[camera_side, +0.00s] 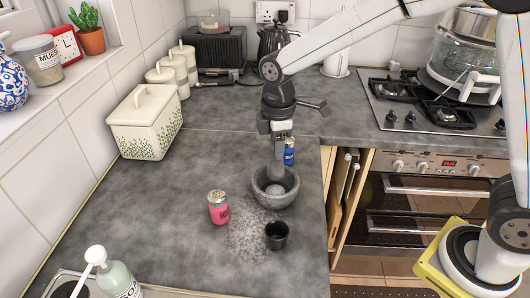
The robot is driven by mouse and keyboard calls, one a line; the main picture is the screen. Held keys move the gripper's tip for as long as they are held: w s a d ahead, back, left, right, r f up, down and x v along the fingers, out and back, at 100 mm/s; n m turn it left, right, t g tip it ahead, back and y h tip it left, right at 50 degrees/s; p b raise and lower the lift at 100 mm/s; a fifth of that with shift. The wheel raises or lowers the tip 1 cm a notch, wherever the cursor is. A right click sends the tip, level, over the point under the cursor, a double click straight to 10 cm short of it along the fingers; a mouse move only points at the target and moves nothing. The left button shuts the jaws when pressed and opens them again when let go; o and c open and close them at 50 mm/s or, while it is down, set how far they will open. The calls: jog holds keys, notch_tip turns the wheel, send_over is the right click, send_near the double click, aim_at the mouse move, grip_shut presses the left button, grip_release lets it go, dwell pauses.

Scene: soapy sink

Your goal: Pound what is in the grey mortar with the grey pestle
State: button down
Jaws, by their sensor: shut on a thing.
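The grey mortar (274,198) stands upright on the dark grey worktop, with something pale in its bowl. The grey pestle (277,172) hangs down over the mortar, its lower end inside the bowl. My gripper (280,152) is shut on the top of the pestle, straight above the mortar. Whether the pestle's tip touches the contents cannot be told at this size.
A pink jar (218,208) stands left of the mortar and a dark cup (276,236) in front of it. A blue container (290,152) is close behind my gripper. A cream bread bin (146,122) stands at the left wall. The front left worktop (130,215) is clear.

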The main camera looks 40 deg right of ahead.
jog(key=shift+f, duration=2.35)
jog(key=c, duration=0.9)
grip_release()
grip_shut()
